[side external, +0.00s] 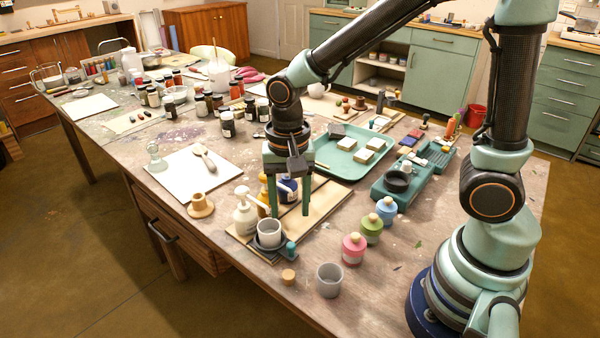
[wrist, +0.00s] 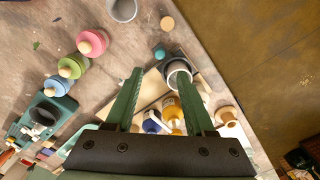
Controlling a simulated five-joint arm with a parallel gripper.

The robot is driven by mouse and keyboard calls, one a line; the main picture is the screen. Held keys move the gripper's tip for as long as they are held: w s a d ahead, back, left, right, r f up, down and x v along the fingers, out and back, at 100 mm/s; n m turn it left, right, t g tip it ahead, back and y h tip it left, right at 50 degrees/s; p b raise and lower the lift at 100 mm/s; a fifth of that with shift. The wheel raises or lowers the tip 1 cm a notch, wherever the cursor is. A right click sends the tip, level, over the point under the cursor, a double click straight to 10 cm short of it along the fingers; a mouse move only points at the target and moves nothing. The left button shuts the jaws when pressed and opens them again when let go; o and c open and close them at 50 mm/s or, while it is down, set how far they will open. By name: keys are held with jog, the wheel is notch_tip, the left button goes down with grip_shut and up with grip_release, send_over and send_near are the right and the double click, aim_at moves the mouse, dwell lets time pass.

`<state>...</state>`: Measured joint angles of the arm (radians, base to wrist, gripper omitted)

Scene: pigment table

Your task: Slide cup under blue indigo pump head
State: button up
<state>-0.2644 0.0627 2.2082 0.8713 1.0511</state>
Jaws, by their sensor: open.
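A pale grey cup (side external: 268,233) stands upright in a dark round holder at the front end of a wooden board (side external: 325,200). In the wrist view the cup (wrist: 178,68) is by the tip of the right finger. My gripper (side external: 289,214) is open and points down over the board, behind and right of the cup, with nothing held. The blue pump bottle (side external: 288,190) shows between its fingers, partly hidden; the wrist view shows it (wrist: 152,123) beside the amber bottle (wrist: 172,108). A white pump bottle (side external: 245,217) stands left of the cup.
A second grey cup (side external: 330,280) stands off the board, near the table's front edge. Pink (side external: 353,248), green (side external: 371,228) and blue (side external: 387,209) knobbed jars stand to the right. A small teal peg (side external: 291,250) is beside the cup holder. A teal tray (side external: 325,163) lies behind.

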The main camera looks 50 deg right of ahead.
aim_at(291, 244)
notch_tip(291, 244, down, 9)
jog(key=shift+f, duration=0.1)
dwell(0.3)
grip_shut()
dwell(1.4)
